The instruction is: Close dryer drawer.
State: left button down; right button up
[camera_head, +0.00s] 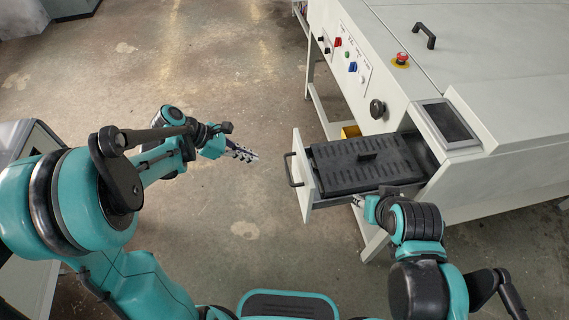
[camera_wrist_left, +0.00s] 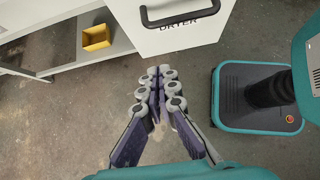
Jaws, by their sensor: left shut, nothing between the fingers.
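The dryer drawer (camera_head: 306,187) stands pulled out of the white machine, with a black ribbed insert inside. Its white front panel carries a black bar handle (camera_head: 291,170). The front, its DRYER lettering and the handle (camera_wrist_left: 180,19) also show at the top of the left wrist view. My left gripper (camera_head: 250,155) is shut and empty, a short way left of the handle and apart from it. Its closed fingers (camera_wrist_left: 160,80) point towards the drawer front in the wrist view. My right gripper (camera_head: 359,201) is at the near side of the drawer; its fingers are mostly hidden.
The white machine (camera_head: 490,50) fills the right, with coloured buttons, a knob (camera_head: 377,108), a red emergency button (camera_head: 401,58) and a dark screen (camera_head: 447,121). A yellow box (camera_wrist_left: 96,37) sits on its low shelf. The floor left of the drawer is clear.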

aim_at(394, 144)
pick_arm(q)
jog(key=shift+w+d+r+b+x, duration=0.1)
jog(key=shift+d+r+b+x, duration=0.5)
jog(key=shift+x, duration=1.55)
jog(key=shift+w+d+r+b+x, duration=0.1)
jog(key=shift+b+x, duration=0.85)
jog(key=shift+x, duration=1.2)
jog(key=shift+w+d+r+b+x, duration=0.1)
jog(key=shift+d+r+b+x, duration=0.5)
jog(key=shift+x, duration=1.55)
jog(key=shift+a+f, duration=0.15)
jog(key=shift+f, duration=0.1)
jog(key=w+d, duration=0.3)
jog(key=d, duration=0.9)
jog(key=w+d+p, duration=0.1)
jog(key=w+d, duration=0.2)
jog(key=d, duration=0.8)
jog(key=w+d, duration=0.3)
jog(key=d, duration=0.9)
jog(key=shift+w+d, duration=0.3)
jog(key=shift+d, duration=0.1)
jog(key=shift+d+r, duration=0.1)
jog(key=shift+d, duration=0.05)
